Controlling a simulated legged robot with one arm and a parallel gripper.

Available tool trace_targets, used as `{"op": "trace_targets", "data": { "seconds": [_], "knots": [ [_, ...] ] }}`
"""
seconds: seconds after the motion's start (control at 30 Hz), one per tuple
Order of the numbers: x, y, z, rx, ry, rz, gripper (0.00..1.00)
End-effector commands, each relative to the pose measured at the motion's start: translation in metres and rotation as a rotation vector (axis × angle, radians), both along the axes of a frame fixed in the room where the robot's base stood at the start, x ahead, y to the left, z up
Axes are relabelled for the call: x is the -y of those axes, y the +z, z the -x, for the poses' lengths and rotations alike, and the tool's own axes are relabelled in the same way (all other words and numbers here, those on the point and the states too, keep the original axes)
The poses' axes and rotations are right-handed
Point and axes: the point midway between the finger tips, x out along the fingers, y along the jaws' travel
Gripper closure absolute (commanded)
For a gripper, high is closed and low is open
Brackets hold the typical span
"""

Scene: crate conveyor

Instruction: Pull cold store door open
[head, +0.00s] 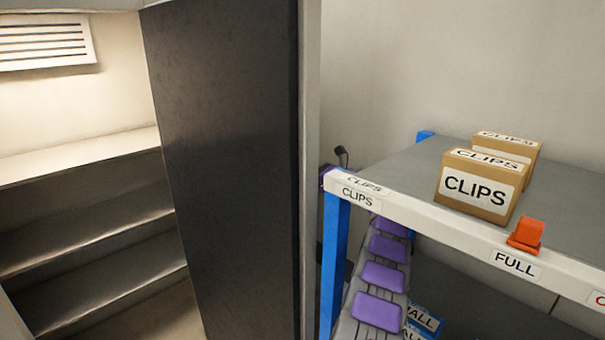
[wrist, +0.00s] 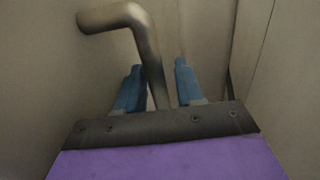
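The cold store door (head: 225,170) shows in the head view as a tall dark panel standing ajar, with the lit cold store interior (head: 80,110) visible to its left. A bent metal handle (wrist: 148,50) shows in the wrist view in front of a pale surface. My gripper (wrist: 160,75) has its two blue fingers apart, one on each side of the handle's shank. A gap shows on the right side of the shank. The lower end of the shank is hidden behind my gripper's dark front plate. My gripper is not visible in the head view.
Empty shelves (head: 80,225) line the cold store. Right of the door, a blue-legged rack (head: 395,200) carries boxes marked CLIPS (head: 478,187) and an orange clip (head: 526,235). Purple pads (head: 377,310) lie on a sloping conveyor below it, close to the door's edge.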

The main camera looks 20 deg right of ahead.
Motion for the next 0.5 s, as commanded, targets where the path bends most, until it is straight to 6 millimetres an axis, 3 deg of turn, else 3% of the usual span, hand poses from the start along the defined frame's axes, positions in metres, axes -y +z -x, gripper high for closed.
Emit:
{"op": "trace_targets", "data": {
  "seconds": [0.37,0.5],
  "knots": [
    [0.0004,-0.0003,-0.0002,0.0,0.0,0.0,1.0],
    [0.0007,-0.0005,-0.0001,-0.001,0.0,-0.001,1.0]
  ]
}}
